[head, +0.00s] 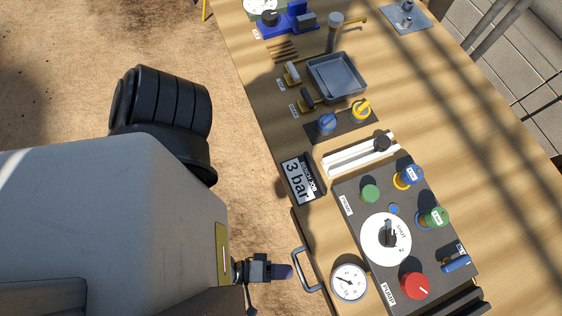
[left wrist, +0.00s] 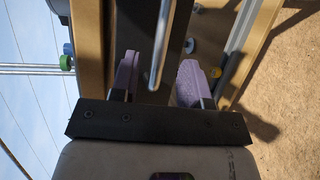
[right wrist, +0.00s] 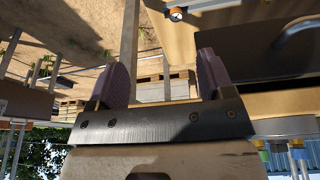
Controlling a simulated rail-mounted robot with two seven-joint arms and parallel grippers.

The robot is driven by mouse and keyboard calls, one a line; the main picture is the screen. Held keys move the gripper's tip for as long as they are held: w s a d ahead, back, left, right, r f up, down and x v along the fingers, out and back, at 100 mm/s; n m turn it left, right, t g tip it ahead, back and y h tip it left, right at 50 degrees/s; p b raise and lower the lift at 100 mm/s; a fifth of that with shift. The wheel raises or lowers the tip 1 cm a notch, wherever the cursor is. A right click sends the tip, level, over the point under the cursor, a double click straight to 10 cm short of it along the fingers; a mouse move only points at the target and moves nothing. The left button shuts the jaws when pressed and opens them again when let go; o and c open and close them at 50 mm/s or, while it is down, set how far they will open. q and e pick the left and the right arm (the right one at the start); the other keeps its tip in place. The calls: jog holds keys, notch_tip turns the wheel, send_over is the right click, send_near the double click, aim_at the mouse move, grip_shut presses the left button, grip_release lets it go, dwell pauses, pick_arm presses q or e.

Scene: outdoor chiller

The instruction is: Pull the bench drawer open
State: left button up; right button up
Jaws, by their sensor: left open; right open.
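In the left wrist view the handle (left wrist: 162,45) runs between the two purple finger pads of the open left gripper (left wrist: 158,80), with a gap on both sides. The drawer front is mostly hidden from above. My right gripper (right wrist: 164,78) is open, with nothing gripped, and shows only in the right wrist view.
On the bench are a dark control panel (head: 350,205) with knobs and a white dial, a pressure gauge (head: 349,282), a "3 bar" sign (head: 302,180) and a grey tray (head: 336,78). Open sandy ground (head: 255,185) lies before the bench.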

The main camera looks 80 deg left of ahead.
aim_at(301, 272)
pick_arm(q)
jog(key=shift+x, duration=2.6)
grip_shut()
